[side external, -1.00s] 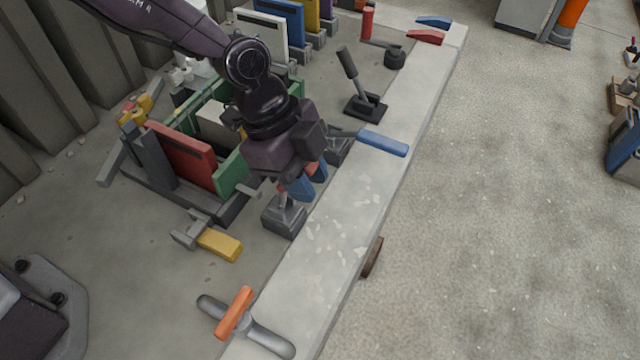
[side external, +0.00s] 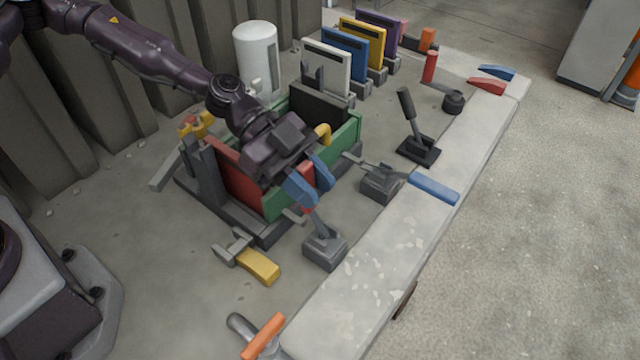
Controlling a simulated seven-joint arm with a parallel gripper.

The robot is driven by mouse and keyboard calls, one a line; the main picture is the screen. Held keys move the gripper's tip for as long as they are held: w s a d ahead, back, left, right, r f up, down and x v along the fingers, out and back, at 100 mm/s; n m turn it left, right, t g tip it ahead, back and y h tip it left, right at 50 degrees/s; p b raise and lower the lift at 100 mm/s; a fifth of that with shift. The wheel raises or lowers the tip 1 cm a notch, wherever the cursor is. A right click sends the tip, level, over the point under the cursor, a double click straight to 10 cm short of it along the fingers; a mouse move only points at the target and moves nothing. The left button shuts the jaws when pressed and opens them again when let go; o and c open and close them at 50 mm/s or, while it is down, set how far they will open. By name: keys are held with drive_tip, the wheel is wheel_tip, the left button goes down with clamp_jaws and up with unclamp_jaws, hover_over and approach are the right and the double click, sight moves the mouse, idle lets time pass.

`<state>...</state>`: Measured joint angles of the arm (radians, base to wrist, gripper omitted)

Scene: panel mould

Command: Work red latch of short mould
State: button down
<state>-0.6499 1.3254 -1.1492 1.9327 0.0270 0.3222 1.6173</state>
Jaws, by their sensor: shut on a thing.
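The short mould has a red end panel (side external: 238,180) and green side panels (side external: 345,140) on a dark base. The latch beside its near green side has a grey base block (side external: 325,250) and a grey lever (side external: 318,224) leaning up toward the mould. My gripper (side external: 310,183), with blue fingertips, is shut on the red latch handle (side external: 307,173) at the lever's upper end. It is close to the near green panel. The fingers and hand cover part of the handle and panel.
A second latch with a blue handle (side external: 434,188) lies across the pale kerb on the right. A yellow-handled latch (side external: 258,265) and an orange-handled tool (side external: 263,336) lie in front. A black lever (side external: 407,105) stands behind. Several coloured panels (side external: 345,55) stand at the back.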

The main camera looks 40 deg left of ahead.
drive_tip(key=shift+a+f, duration=0.15)
drive_tip(key=shift+a, duration=0.05)
idle(0.3)
drive_tip(key=c, duration=0.9)
unclamp_jaws()
drive_tip(key=shift+a+r, duration=0.25)
drive_tip(key=shift+a, duration=0.15)
drive_tip(key=r, duration=0.2)
drive_tip(key=a+r, duration=0.1)
drive_tip(key=r, duration=0.2)
drive_tip(key=a+r, duration=0.1)
drive_tip(key=r, duration=0.2)
drive_tip(key=shift+d, duration=0.1)
